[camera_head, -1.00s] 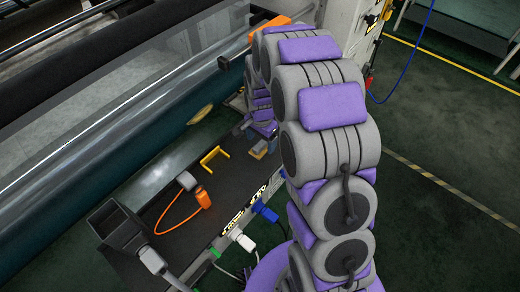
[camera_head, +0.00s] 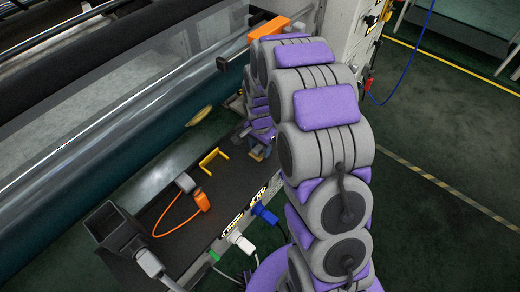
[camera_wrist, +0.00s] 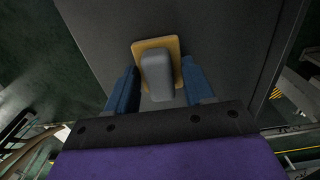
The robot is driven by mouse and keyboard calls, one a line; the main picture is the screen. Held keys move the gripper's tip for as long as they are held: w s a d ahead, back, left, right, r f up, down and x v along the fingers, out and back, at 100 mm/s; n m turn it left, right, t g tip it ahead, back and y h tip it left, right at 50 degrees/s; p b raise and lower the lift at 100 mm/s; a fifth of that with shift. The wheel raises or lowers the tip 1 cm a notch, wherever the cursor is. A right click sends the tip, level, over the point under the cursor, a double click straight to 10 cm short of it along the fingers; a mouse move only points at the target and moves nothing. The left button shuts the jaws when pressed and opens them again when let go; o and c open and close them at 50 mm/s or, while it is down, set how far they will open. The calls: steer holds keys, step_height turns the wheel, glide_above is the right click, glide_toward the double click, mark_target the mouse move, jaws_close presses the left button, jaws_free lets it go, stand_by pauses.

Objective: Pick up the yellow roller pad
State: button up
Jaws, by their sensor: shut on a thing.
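The yellow roller pad (camera_wrist: 174,46) shows in the wrist view as a flat yellow piece with a grey block-shaped handle (camera_wrist: 157,77) on top. My gripper (camera_wrist: 160,80) has its two blue fingers on either side of the pad and is shut on it. In the head view the pad (camera_head: 257,156) is a small yellow patch at the far right end of the dark shelf, largely hidden by my gripper (camera_head: 260,147). I cannot tell whether the pad touches the shelf.
The dark shelf (camera_head: 190,215) also holds a yellow U-shaped bracket (camera_head: 213,157), an orange item with a cord (camera_head: 201,200) and a dark open box (camera_head: 110,222). A large film roller (camera_head: 120,125) runs behind it. White and blue plugs stick out of its front side.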

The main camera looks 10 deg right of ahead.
steer(key=shift+a, duration=0.4)
steer(key=shift+c, duration=0.3)
steer(key=shift+d+r, duration=0.2)
steer(key=shift+r, duration=0.4)
steer(key=r, duration=0.1)
steer(key=r+p, duration=0.1)
steer(key=shift+s+d+r, duration=0.1)
steer(key=shift+d+r, duration=0.25)
steer(key=shift+r, duration=0.05)
steer(key=s+d+r+p, duration=0.1)
steer(key=s+d+p, duration=0.2)
steer(key=s+d, duration=0.6)
steer(key=d, duration=0.2)
steer(key=shift+s+d, duration=0.4)
steer(key=o, duration=0.4)
steer(key=c, duration=0.3)
steer(key=shift+w, duration=0.1)
